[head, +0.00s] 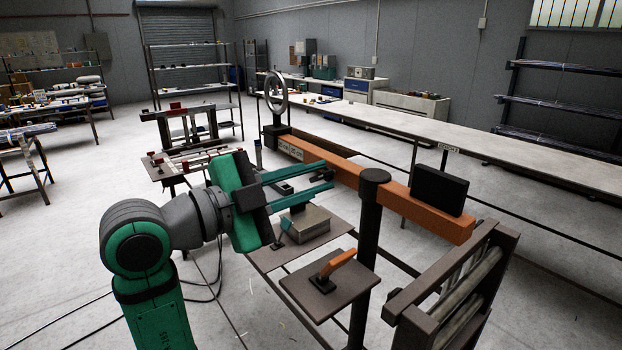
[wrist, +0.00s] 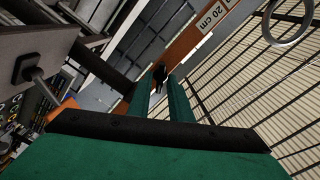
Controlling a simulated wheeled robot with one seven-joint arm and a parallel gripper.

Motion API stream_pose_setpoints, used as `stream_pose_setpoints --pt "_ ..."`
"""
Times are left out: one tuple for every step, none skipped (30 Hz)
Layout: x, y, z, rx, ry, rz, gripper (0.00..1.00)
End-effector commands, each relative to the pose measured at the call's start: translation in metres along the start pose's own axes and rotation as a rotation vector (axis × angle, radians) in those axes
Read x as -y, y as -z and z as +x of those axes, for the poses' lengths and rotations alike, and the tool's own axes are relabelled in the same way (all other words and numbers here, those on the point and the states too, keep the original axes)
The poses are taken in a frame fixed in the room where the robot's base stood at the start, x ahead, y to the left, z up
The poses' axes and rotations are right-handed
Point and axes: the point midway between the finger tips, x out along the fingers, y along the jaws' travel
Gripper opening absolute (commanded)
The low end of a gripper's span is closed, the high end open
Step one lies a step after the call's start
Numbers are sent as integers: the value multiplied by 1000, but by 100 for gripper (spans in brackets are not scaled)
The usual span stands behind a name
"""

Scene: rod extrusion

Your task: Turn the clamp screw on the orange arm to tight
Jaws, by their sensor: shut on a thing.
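The orange arm (head: 415,206) is a long beam crossing the head view on a dark upright post (head: 372,240). Its underside and a "20 cm" label (wrist: 212,14) show in the wrist view. My gripper (head: 328,178) has its green fingers reaching right to the beam, left of the post. In the wrist view my fingers (wrist: 166,84) close around a small dark piece, the clamp screw (wrist: 159,74), against the orange beam. In the head view the fingertips hide the screw. How far it is turned cannot be told.
A black block (head: 440,189) sits on the beam's right part. A handwheel (head: 276,92) stands at its far left end. Below are a metal box (head: 305,226) and a plate with an orange-handled lever (head: 338,264). A roller frame (head: 455,290) stands at front right.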

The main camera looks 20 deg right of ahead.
Motion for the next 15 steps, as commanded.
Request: stream_pose_setpoints --pt "-2 1 0 -1 -4 43 0" --pt "-2 1 0 -2 -4 71 0" --pt "-2 1 0 -2 -4 109 0" --pt "-2 1 0 -2 -4 137 0" --pt "-2 1 0 -2 -4 165 0" --pt "-2 1 0 -3 -4 201 0" --pt "-3 1 0 -3 -4 228 0" --pt "-3 1 0 -3 -4 254 0" --pt "-3 1 0 -4 -5 287 0" --pt "-3 1 0 -4 -5 312 0" --pt "-4 1 0 -4 -5 336 0" --pt "-4 1 0 -5 -6 366 0" --pt "-4 1 1 -5 -6 387 0" --pt "-4 1 1 -5 -6 408 0" --pt "-4 1 1 -6 -6 434 0"
